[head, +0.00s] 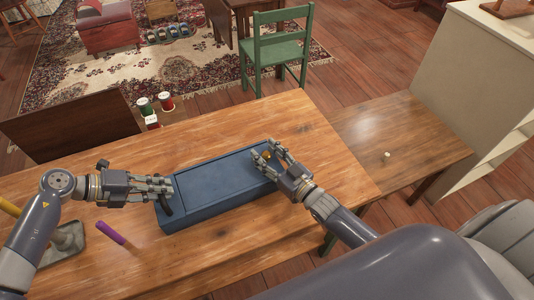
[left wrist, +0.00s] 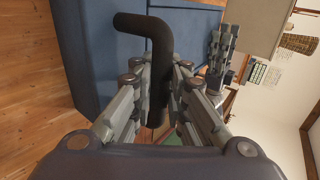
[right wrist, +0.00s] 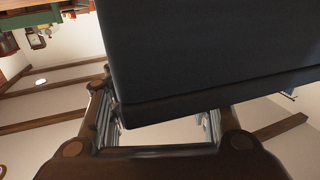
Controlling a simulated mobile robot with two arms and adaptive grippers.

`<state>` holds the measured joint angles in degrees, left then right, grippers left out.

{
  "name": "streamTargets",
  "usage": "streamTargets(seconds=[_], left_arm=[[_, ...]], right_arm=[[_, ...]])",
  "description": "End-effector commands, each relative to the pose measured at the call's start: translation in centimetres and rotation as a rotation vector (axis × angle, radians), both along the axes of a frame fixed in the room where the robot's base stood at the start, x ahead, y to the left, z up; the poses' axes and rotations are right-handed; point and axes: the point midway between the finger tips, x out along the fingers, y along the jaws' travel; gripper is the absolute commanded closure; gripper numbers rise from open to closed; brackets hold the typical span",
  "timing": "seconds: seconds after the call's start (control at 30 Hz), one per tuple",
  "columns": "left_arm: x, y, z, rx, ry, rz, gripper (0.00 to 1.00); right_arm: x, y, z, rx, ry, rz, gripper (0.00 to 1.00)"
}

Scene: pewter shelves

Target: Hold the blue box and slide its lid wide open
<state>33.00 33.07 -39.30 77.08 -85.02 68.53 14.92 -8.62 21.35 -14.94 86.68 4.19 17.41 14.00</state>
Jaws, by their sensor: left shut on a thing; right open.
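The long blue box (head: 222,187) lies on the wooden table, with a flat blue lid panel (head: 215,176) set in its top. A black bent handle (left wrist: 158,45) stands at its left end. My left gripper (head: 172,188) is shut on this handle; the left wrist view shows the handle between its fingers. My right gripper (head: 272,155) is open at the box's right end, around or beside a small yellow piece (head: 266,155). In the right wrist view the box's dark end (right wrist: 210,60) fills the space before the open fingers; contact cannot be told.
A purple stick (head: 110,233) and a grey stand (head: 66,242) lie left of the box. A lower brown table (head: 400,135) with a small white object (head: 387,155) adjoins at right. Behind are red and green cans (head: 155,103) and a green chair (head: 278,50).

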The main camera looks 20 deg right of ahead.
Motion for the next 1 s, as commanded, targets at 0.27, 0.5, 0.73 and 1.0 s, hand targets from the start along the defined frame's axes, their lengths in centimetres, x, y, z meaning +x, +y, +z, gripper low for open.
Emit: streamTargets(seconds=[0.27, 0.5, 0.73, 1.0], left_arm=[[0.1, 0.0, 0.2, -0.002, -0.002, 0.001, 1.0], [0.1, 0.0, 0.1, -0.001, -0.003, 0.0, 1.0], [0.1, 0.1, 0.1, 0.0, -0.001, 0.0, 1.0], [0.0, 0.1, 0.1, 0.001, -0.001, 0.0, 1.0]], right_arm=[[0.0, 0.0, 0.0, 0.0, 0.0, 0.0, 0.88], [0.0, -0.2, 0.0, 0.0, 0.0, -0.001, 1.0], [0.1, -3.0, 0.0, -0.006, 0.0, -0.002, 1.0], [0.5, -9.7, -0.1, -0.008, 0.002, -0.003, 1.0]])
